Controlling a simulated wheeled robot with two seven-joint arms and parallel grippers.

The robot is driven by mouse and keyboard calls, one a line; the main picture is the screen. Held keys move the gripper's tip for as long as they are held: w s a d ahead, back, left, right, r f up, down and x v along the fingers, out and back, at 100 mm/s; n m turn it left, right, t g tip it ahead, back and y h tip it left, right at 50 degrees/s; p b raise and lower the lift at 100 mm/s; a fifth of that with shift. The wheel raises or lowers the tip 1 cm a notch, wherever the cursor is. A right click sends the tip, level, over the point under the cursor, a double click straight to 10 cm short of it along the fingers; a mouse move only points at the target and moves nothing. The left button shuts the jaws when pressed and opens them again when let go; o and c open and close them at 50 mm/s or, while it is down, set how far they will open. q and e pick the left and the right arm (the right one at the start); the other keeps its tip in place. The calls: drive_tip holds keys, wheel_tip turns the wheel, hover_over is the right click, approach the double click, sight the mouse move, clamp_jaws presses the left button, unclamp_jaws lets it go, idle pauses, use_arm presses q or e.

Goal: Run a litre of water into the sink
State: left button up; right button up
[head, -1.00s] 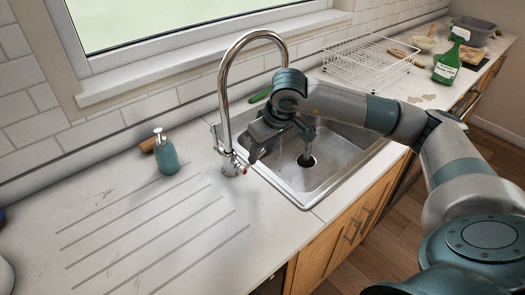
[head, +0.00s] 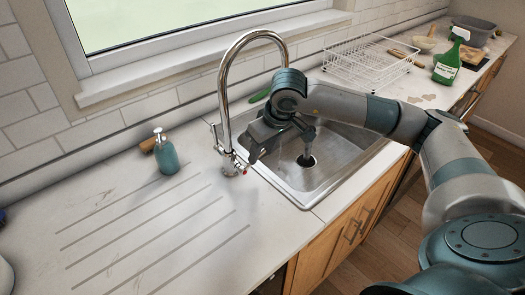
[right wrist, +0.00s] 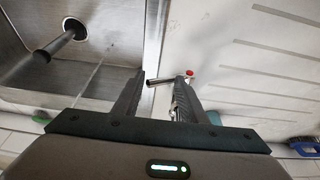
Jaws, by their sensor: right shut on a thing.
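The steel sink (head: 335,165) sits in the worktop, with its dark round drain (head: 306,161) in view. The tall chrome tap (head: 224,95) arches over it; its spout end is hidden behind my right arm. My right gripper (head: 279,147) is over the sink's near-left part, beside the tap. In the right wrist view, my right gripper (right wrist: 160,80) is shut on the tap's small metal lever (right wrist: 160,81), by a red dot. A dark rod-like shape (right wrist: 58,43) points at the drain there; I cannot tell what it is. I see no clear water stream. My left gripper is out of view.
A teal soap bottle (head: 166,156) stands left of the tap on the grooved worktop. A white wire dish rack (head: 365,62) and a green spray bottle (head: 448,60) stand beyond the sink.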

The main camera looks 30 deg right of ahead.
drive_tip(key=shift+s+a+f, duration=0.1)
drive_tip(key=shift+f, duration=0.05)
drive_tip(key=shift+a+r, duration=1.1)
drive_tip(key=shift+a, duration=1.8)
wheel_tip(320, 180, up, 8)
drive_tip(key=p, duration=0.2)
drive_tip(key=shift+s+d, duration=0.2)
drive_tip(key=shift+d, duration=0.1)
drive_tip(key=shift+r+p, duration=0.1)
drive_tip(key=shift+p, duration=0.2)
